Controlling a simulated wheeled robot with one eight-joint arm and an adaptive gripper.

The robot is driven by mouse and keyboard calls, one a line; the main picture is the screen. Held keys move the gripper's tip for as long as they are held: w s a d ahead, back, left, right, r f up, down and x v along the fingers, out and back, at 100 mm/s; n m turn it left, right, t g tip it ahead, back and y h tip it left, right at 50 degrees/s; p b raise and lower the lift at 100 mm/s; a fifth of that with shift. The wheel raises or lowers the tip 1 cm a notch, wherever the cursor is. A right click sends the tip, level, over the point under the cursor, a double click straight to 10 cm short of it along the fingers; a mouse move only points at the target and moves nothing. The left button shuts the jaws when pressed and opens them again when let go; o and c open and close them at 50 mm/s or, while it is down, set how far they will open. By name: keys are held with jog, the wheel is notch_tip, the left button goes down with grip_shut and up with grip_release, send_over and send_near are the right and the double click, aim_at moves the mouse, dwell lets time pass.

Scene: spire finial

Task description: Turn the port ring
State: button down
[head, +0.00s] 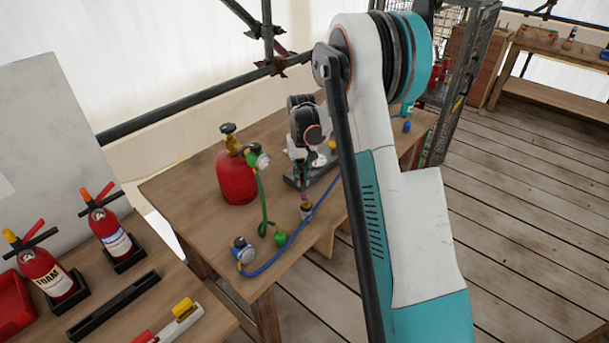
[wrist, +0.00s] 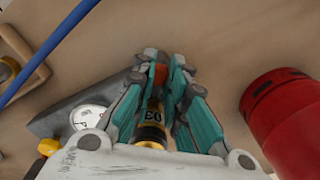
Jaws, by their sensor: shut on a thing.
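A small orange-brown part (wrist: 160,75) shows between the fingertips. I cannot tell which part is the port ring; the fingers hide much of the cylinder. In the head view my gripper (head: 302,172) points down over the wooden workbench, beside a grey stand.
A red gas cylinder (head: 236,178) stands left of my gripper and close to it in the wrist view (wrist: 287,115). A blue hose (head: 290,250) and green hose (head: 262,205) lie on the workbench (head: 180,190). Red extinguishers (head: 112,235) stand on the nearer table.

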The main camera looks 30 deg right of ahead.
jog(key=m, duration=0.2)
jog(key=w+a+m, duration=0.1)
jog(key=a+m, duration=0.1)
jog(key=m, duration=0.1)
jog(key=shift+w+m, duration=0.15)
jog(key=shift+m, duration=0.15)
jog(key=m, duration=0.1)
jog(key=w+m, duration=0.1)
jog(key=m, duration=0.1)
jog(key=shift+w+a, duration=0.1)
jog(key=shift+a, duration=0.25)
jog(key=shift+w+a+m+p, duration=0.15)
jog(key=shift+w+m, duration=0.1)
jog(key=shift+m, duration=0.5)
jog(key=shift+w+a+m+p, duration=0.15)
jog(key=shift+w+m, duration=0.1)
jog(key=shift+m, duration=0.5)
jog(key=shift+d, duration=0.1)
jog(key=c, duration=1.6)
grip_release()
jog(key=shift+r, duration=0.1)
notch_tip(320, 180, up, 12)
